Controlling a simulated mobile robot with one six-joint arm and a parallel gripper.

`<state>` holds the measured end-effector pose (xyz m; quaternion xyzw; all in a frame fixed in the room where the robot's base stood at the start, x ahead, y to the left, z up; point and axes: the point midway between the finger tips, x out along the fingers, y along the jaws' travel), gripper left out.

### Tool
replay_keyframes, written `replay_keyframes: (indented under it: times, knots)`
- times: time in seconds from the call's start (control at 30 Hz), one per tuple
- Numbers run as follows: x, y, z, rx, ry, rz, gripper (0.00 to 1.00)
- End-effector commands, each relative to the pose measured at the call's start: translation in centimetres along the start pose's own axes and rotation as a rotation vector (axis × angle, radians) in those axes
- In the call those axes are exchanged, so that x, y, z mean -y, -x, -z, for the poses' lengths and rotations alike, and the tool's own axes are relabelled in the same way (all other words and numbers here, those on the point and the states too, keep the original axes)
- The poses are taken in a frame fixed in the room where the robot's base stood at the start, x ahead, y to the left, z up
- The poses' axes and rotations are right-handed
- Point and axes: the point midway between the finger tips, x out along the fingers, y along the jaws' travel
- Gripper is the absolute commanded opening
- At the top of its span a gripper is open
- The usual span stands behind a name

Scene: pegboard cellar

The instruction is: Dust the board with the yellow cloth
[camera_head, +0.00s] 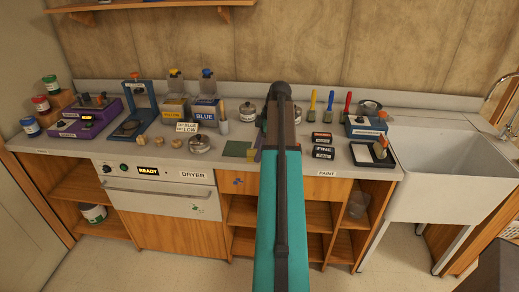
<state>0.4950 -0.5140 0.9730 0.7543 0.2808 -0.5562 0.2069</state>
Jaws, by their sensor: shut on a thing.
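A flat olive-green square (237,149) lies on the counter just left of my arm; it may be the board, but I cannot tell for sure. No yellow cloth can be made out. My teal and black arm rises through the middle of the view and covers part of the counter. My gripper is hidden behind it, along with anything it holds. A small dark shape (258,155) shows at the arm's left edge beside the square; I cannot tell what it is.
The counter (340,163) holds yellow and blue bottles (205,108), a silver tin (200,144), a blue press (138,98), purple devices (88,118), upright brushes (328,105) and dark boxes (322,145). A dryer (155,187) is below; a white sink (445,160) stands right.

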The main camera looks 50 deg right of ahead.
Motion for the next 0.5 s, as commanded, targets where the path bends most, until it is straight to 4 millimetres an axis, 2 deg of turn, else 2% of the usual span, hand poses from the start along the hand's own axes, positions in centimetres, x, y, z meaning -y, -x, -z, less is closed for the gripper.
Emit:
replay_keyframes:
  times: [0.17,0.27,0.5]
  knots:
    - [0.2,-0.4,2.3,0.000,-0.019,-0.008,0.30]
    - [0.5,-0.8,4.6,0.000,-0.042,-0.016,0.30]
    - [1.7,-2.1,11.8,-0.001,-0.124,-0.040,0.30]
